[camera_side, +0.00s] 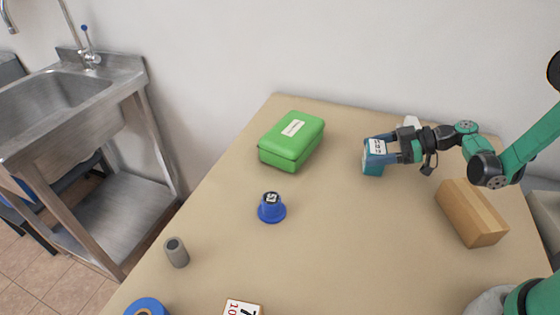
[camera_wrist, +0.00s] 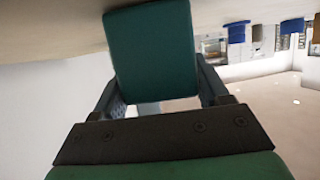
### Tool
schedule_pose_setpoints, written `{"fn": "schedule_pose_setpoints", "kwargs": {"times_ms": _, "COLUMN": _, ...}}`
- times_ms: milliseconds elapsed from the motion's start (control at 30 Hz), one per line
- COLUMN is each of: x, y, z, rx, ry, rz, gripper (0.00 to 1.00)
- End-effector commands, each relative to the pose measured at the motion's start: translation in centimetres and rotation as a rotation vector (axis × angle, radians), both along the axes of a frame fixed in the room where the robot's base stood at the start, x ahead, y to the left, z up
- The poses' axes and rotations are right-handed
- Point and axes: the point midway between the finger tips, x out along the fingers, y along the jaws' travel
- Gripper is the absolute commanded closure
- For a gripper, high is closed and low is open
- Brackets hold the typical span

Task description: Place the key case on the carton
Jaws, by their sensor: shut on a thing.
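The key case, a small teal box with a white marked label on top (camera_side: 374,160), is between the fingers of my gripper (camera_side: 382,152) at the back right of the table. My gripper is shut on it. In the wrist view the teal case (camera_wrist: 152,52) fills the space between the two fingers (camera_wrist: 158,88). I cannot tell whether its underside touches the table. The carton, a plain brown box (camera_side: 472,213), lies on the table to the right and nearer the camera, below my arm. Its top is bare.
A green case with a pale label (camera_side: 291,140) lies at the back left. A blue stamp-like object (camera_side: 271,208), a grey cylinder (camera_side: 177,252), a blue ring (camera_side: 147,307) and a number card (camera_side: 242,307) are farther left and front. The middle of the table (camera_side: 350,235) is clear.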

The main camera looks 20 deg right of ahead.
Motion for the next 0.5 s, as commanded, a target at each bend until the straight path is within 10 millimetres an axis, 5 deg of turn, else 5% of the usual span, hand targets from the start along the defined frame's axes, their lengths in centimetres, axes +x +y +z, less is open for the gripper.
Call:
{"fn": "schedule_pose_setpoints", "kwargs": {"times_ms": 167, "x": 0.01, "y": 0.0, "z": -0.12, "rx": 0.0, "ry": 0.0, "rz": 0.0, "gripper": 0.98}}
{"fn": "schedule_pose_setpoints", "kwargs": {"times_ms": 200, "x": 0.01, "y": -0.01, "z": -0.16, "rx": 0.0, "ry": 0.0, "rz": 0.0, "gripper": 0.26}}
{"fn": "schedule_pose_setpoints", "kwargs": {"times_ms": 300, "x": 0.01, "y": -0.01, "z": -0.14, "rx": 0.0, "ry": 0.0, "rz": 0.0, "gripper": 0.0}}
{"fn": "schedule_pose_setpoints", "kwargs": {"times_ms": 500, "x": 0.01, "y": 0.0, "z": -0.12, "rx": 0.0, "ry": 0.0, "rz": 0.0, "gripper": 0.0}}
